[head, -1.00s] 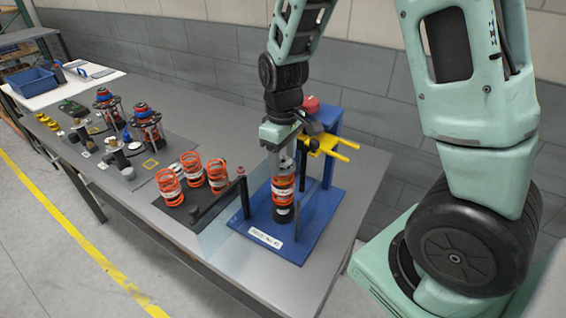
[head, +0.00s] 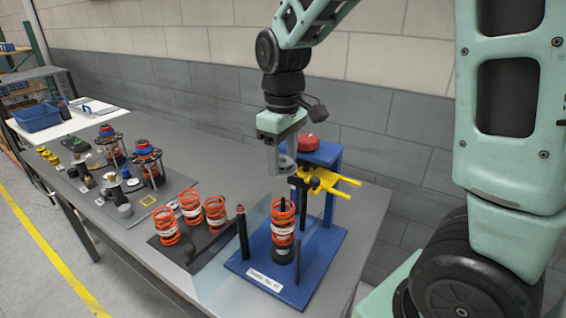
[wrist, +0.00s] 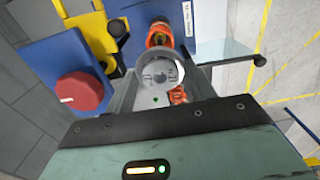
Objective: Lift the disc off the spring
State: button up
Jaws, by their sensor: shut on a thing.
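My gripper (head: 279,165) is shut on a grey metal disc (wrist: 160,75). In the head view it hangs above and slightly left of the orange spring (head: 283,228) on the blue fixture. The spring stands upright around a dark rod, and its top is bare, with a clear gap below the gripper. In the wrist view the disc sits between the fingers and covers much of the orange spring (wrist: 159,36) behind it.
The blue fixture (head: 323,262) has a post with a red knob (head: 307,143) and yellow fork (head: 328,181) close right of my gripper. A clear panel and dark handle (head: 243,230) stand left. Several orange springs (head: 191,207) stand on a dark mat.

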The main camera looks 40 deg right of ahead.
jog(key=shift+f+b, duration=2.7)
jog(key=shift+f, duration=1.3)
